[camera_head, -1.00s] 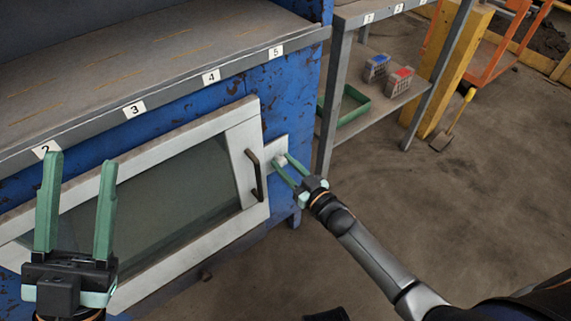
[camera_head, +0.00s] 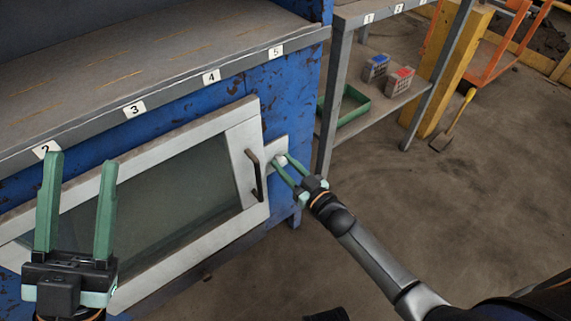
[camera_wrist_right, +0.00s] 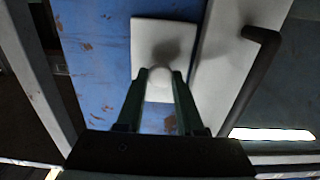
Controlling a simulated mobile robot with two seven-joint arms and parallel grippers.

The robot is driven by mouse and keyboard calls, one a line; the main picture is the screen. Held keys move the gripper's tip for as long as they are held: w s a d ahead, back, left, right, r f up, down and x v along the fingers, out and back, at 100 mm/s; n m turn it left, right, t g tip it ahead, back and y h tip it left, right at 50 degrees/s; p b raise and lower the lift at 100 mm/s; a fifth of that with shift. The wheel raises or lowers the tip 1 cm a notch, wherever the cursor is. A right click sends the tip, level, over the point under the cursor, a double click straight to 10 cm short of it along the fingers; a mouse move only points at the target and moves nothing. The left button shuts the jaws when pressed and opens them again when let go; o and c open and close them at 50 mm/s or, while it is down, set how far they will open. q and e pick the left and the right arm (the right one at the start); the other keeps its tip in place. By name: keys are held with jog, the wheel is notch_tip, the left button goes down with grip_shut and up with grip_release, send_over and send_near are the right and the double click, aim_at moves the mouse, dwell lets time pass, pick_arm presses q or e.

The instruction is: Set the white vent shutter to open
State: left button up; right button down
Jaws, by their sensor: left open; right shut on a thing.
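The white vent shutter shows as a small pale plate (camera_wrist_right: 165,33) on the blue cabinet side, with a rounded white knob (camera_wrist_right: 160,85) on it. In the head view the plate (camera_head: 282,144) sits just right of the oven-like door's dark handle. My right gripper (camera_wrist_right: 160,80) is shut on the white knob, one green finger on each side. It also shows in the head view (camera_head: 282,163). My left gripper (camera_head: 80,165) is open and empty in front of the door's left part. Which setting the shutter is at, I cannot tell.
A glass door (camera_head: 165,190) with a white frame and a dark bar handle (camera_head: 253,175) is close beside my right gripper. A grey shelf edge with number labels (camera_head: 211,76) runs above. A rack with a green tray (camera_head: 350,105) stands right. The floor is open.

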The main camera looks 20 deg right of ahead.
pick_arm(q)
jog(key=shift+f, duration=0.15)
pick_arm(e)
jog(key=w+d, duration=0.1)
jog(key=d, duration=0.1)
jog(key=w+d, duration=0.1)
jog(key=d, duration=0.2)
jog(key=w+d, duration=0.1)
jog(key=d, duration=0.2)
jog(key=c, duration=0.6)
grip_release()
jog(key=shift+d, duration=0.1)
jog(key=shift+o, duration=0.2)
jog(key=shift+s, duration=0.1)
jog(key=shift+s, duration=0.15)
pick_arm(q)
jog(key=shift+w+a+f+n+y+p, duration=0.1)
jog(key=shift+w+f+n+y+p, duration=0.05)
jog(key=shift+w+n+y+p, duration=0.45)
jog(key=shift+w+a+f+n+y+p, duration=0.15)
jog(key=shift+w+n+y+p, duration=0.25)
jog(key=shift+y+p, duration=0.25)
jog(key=shift+w+a+f+n+y+p, duration=0.1)
jog(key=shift+w+n+y+p, duration=0.35)
jog(key=shift+y, duration=0.3)
pick_arm(e)
jog(key=v, duration=1.2)
